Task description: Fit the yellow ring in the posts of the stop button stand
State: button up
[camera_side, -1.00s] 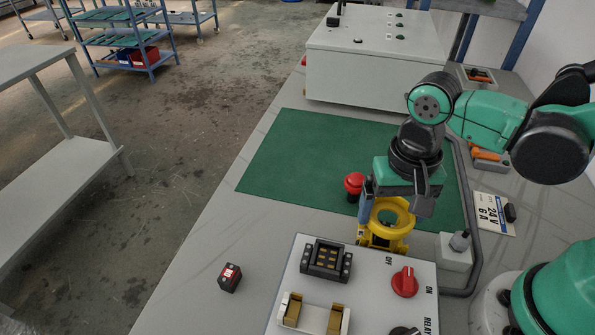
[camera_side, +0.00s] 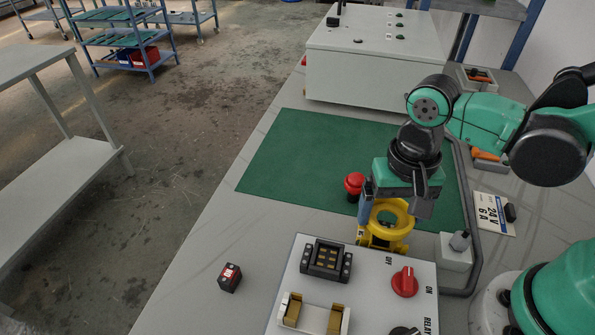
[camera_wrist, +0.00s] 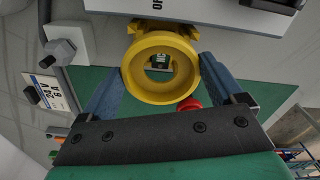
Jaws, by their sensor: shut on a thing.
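The yellow ring (camera_wrist: 160,98) is between the two blue fingers of my gripper (camera_wrist: 160,66), which is shut on its outside. In the side view the ring (camera_side: 388,228) looks roughly level, close over the yellow stand (camera_side: 372,242), and covers most of it. In the wrist view part of the stand (camera_wrist: 160,25) shows beyond the ring's upper edge. I cannot tell whether the ring touches the posts. The red stop button (camera_side: 354,183) stands left of my gripper, and its red edge (camera_wrist: 190,103) shows beside the ring in the wrist view.
A light panel (camera_side: 300,250) with a dark socket block (camera_side: 326,260) and a red knob (camera_side: 405,282) lies in front of the stand. A grey block with a bolt (camera_side: 457,250) stands close right. A small black relay (camera_side: 230,278) lies left. The green mat (camera_side: 290,160) is mostly clear.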

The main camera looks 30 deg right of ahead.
jog(key=shift+f, duration=0.85)
jog(key=o, duration=0.9)
jog(key=shift+o, duration=0.2)
jog(key=shift+r, duration=0.1)
jog(key=shift+r, duration=2.65)
jog(key=w+d+r+n+t, duration=0.3)
jog(key=w+d+n+t, duration=0.2)
jog(key=d+t, duration=0.2)
jog(key=shift+d+r+n, duration=0.2)
jog(key=shift+d+n, duration=0.05)
jog(key=shift+n, duration=0.05)
